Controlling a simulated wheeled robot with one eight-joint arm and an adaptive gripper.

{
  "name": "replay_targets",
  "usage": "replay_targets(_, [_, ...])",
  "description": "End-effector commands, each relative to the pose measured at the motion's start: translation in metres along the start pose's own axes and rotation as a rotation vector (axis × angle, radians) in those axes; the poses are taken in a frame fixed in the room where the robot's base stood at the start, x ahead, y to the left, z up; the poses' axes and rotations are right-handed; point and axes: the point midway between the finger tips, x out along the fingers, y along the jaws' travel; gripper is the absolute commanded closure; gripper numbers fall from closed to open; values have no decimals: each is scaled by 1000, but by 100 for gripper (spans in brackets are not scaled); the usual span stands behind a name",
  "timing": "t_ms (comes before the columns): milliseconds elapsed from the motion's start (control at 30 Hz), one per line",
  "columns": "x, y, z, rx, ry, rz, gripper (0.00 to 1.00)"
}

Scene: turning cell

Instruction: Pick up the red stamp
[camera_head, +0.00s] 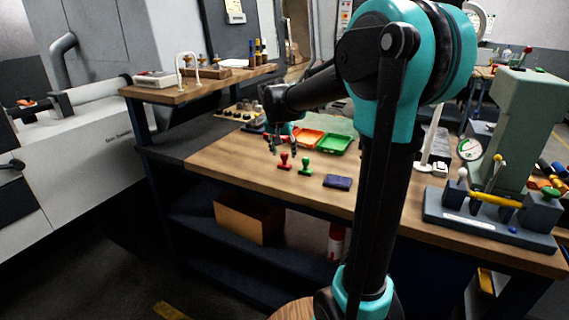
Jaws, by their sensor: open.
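The red stamp (284,162) stands upright on the wooden workbench (235,160), near its front edge. A green stamp (305,166) stands just to its right. My gripper (283,148) is open and empty, pointing down close above and behind the red stamp. In this view the fingertips lie just above the stamp's handle; I cannot tell whether they touch it.
A dark blue pad (338,182) lies right of the stamps. An orange tray (308,139) and a green tray (334,144) lie behind. A fixture with a yellow bar (485,198) stands at the right. The bench left of the stamps is clear.

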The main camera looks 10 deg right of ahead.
Motion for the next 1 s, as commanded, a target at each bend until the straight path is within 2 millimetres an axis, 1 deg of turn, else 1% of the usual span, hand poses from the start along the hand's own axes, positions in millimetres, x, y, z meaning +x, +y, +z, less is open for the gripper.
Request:
replay_targets(100, [19, -1, 0, 0, 0, 0, 50])
replay_targets(233, [34, -1, 0, 0, 0, 0, 50])
replay_targets(333, [40, -1, 0, 0, 0, -1, 50])
replay_targets(567, [41, -1, 0, 0, 0, 0, 50])
replay_targets(900, [41, -1, 1, 0, -1, 0, 92])
replay_targets(967, [41, -1, 1, 0, -1, 0, 99])
replay_targets(1000, [41, -1, 1, 0, -1, 0, 100])
